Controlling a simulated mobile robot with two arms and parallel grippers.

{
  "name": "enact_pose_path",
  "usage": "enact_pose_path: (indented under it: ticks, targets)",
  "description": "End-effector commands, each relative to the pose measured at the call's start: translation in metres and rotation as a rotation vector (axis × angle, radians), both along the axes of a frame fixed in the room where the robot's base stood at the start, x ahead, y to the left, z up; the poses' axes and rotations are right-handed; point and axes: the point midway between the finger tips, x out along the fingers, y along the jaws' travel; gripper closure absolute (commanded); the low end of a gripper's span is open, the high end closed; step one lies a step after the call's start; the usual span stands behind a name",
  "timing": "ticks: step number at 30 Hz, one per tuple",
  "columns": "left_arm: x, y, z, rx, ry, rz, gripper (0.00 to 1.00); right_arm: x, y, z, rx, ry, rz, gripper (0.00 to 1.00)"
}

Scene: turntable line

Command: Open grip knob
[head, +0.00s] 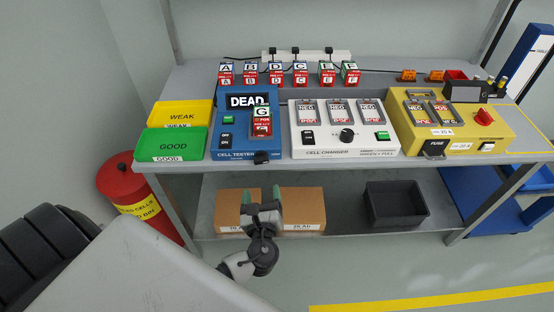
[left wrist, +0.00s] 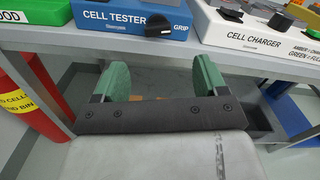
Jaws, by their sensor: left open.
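The black grip knob (head: 262,157) is on the front edge of the blue cell tester (head: 230,142). In the left wrist view the knob (left wrist: 158,27) shows beside the word GRIP. The tester display (head: 248,100) reads DEAD, and cell G (head: 261,123) sits in its slot. My left gripper (head: 262,195) is open and empty, in front of the table and below the knob. In the left wrist view its green fingers (left wrist: 160,78) are apart, with the knob beyond them and nothing between them. My right gripper is in neither view.
Yellow WEAK (head: 182,115) and green GOOD (head: 170,143) trays stand left of the tester; the white cell charger (head: 345,153) stands right. Cells A to F line the back. Boxes (head: 303,205) and a black bin (head: 396,203) are on the lower shelf. A red bin (head: 125,180) stands left.

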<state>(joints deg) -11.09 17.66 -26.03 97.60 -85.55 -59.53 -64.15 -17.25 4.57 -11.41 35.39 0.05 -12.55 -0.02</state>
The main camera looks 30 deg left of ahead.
Motion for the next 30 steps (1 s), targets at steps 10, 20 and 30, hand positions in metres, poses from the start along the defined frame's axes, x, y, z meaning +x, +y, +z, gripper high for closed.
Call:
enact_pose_path:
  ticks: [10,20,30]
  targets:
    - [0.052,0.032,0.001,0.001,-0.001,0.002,0.28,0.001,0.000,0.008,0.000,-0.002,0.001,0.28]
    - [0.086,0.054,0.000,-0.002,-0.001,0.002,0.28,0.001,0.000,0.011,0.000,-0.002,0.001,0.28]
    - [0.088,0.055,-0.001,-0.003,0.000,0.002,0.29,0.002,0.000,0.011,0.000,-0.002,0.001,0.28]
